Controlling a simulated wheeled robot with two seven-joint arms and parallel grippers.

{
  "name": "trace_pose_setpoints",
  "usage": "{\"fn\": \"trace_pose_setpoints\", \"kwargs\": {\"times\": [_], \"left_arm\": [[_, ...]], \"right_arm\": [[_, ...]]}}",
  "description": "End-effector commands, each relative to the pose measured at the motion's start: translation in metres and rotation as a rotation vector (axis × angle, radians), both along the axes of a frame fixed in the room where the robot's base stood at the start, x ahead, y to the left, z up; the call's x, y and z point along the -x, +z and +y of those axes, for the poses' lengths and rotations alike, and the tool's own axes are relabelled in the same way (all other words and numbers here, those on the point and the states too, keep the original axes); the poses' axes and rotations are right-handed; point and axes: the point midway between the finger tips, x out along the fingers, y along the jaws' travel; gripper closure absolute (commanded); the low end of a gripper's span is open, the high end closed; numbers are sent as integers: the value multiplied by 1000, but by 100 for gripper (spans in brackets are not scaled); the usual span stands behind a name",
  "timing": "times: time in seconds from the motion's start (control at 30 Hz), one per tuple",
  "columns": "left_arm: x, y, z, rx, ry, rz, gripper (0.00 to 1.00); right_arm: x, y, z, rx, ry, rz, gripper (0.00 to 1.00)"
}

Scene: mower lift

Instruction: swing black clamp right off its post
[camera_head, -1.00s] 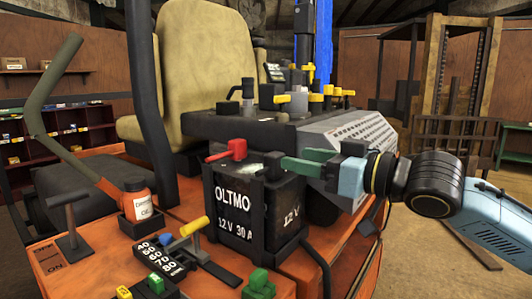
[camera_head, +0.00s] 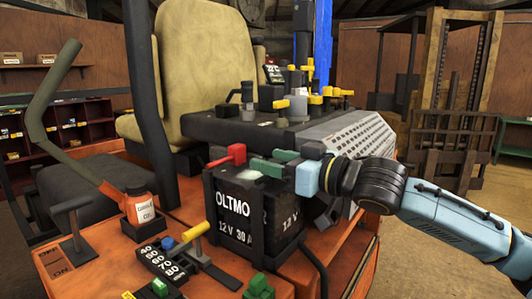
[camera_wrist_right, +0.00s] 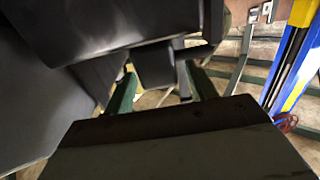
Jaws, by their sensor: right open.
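The battery (camera_head: 235,215) is a black box with white lettering, and a red clamp (camera_head: 232,154) sits on its top left. My right gripper (camera_head: 268,161) reaches in from the right, its green fingers just above the battery top, right of the red clamp. In the right wrist view a dark block (camera_wrist_right: 155,66), apparently the black clamp, shows between the two green fingers, which stand apart. Whether they touch it I cannot tell. In the head view the black clamp and its post are not clear behind the fingers. My left gripper is out of view.
A panel with yellow and black levers (camera_head: 290,100) rises behind the battery. A yellow-handled lever (camera_head: 195,232) and a small orange bottle (camera_head: 141,208) stand on the orange deck to the left. A green block (camera_head: 258,287) sits in front of the battery.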

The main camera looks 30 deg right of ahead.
Motion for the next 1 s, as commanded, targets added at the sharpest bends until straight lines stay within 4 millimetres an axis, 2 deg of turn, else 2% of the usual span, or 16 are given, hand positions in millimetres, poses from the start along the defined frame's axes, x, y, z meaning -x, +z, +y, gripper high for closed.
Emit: {"fn": "trace_pose_setpoints", "kwargs": {"times": [0.23, 0.63, 1.0], "left_arm": [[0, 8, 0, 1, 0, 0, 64], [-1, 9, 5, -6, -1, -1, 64], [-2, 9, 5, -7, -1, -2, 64]], "right_arm": [[-16, 1, 7, -4, 2, -1, 44], [-19, -1, 9, 0, 2, 1, 44], [-19, 0, 9, 0, 3, 1, 92]]}}
